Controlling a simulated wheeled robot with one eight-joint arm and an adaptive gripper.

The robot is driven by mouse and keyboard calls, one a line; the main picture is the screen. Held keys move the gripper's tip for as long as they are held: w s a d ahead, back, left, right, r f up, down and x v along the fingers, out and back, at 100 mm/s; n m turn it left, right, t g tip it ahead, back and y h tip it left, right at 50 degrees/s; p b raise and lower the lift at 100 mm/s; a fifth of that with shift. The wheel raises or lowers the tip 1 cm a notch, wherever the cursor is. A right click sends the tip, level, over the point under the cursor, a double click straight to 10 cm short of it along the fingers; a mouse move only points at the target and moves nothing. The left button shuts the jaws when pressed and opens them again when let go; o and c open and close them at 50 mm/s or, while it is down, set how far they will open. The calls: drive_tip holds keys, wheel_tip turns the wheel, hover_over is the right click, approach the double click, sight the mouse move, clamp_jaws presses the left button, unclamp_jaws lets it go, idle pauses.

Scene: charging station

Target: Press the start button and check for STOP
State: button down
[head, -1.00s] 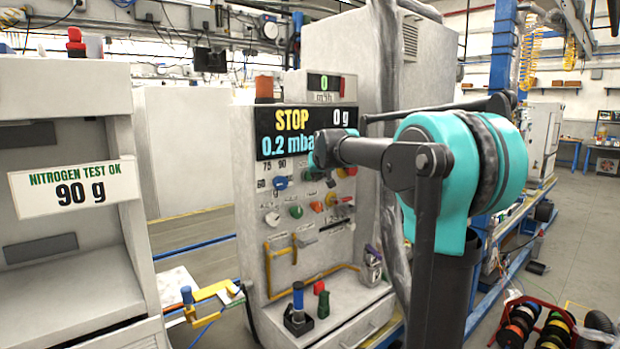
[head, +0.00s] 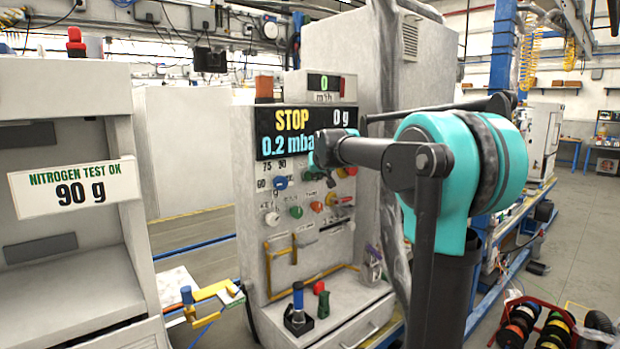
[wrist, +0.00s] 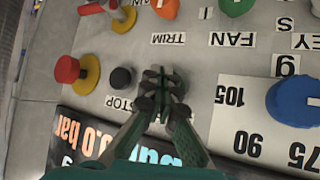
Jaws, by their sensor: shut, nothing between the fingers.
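The charging machine's display (head: 300,130) reads STOP, 0 g and 0.2 mba, cut off by my arm in the head view. My gripper (wrist: 162,88) is shut and empty, its fingertips close in front of the control panel (wrist: 40,85). A black button (wrist: 121,79) with a STOP label (wrist: 118,103) is just left of the fingertips in the wrist view. I cannot tell whether the tips touch the panel. In the head view my gripper (head: 329,178) is small and partly hidden.
A red knob on a yellow base (wrist: 70,70), a green knob (wrist: 236,5) and a blue dial (wrist: 295,102) surround the fingertips. A sign (head: 75,187) on the left cabinet reads NITROGEN TEST OK, 90 g. A drawer unit (head: 345,325) juts out below the panel.

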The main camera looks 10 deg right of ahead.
drive_tip(key=shift+w+a, duration=0.15)
drive_tip(key=shift+w+a, duration=0.1)
drive_tip(key=shift+w, duration=0.1)
drive_tip(key=shift+w+a, duration=0.25)
drive_tip(key=shift+w, duration=0.15)
idle(1.1)
drive_tip(key=shift+s, duration=0.1)
drive_tip(key=shift+s+d, duration=0.5)
drive_tip(key=shift+s, duration=0.15)
drive_tip(key=shift+s, duration=0.1)
drive_tip(key=s+d, duration=0.1)
drive_tip(key=s, duration=0.1)
drive_tip(key=s+d, duration=0.1)
drive_tip(key=s, duration=0.1)
drive_tip(key=shift+d, duration=0.35)
idle(0.6)
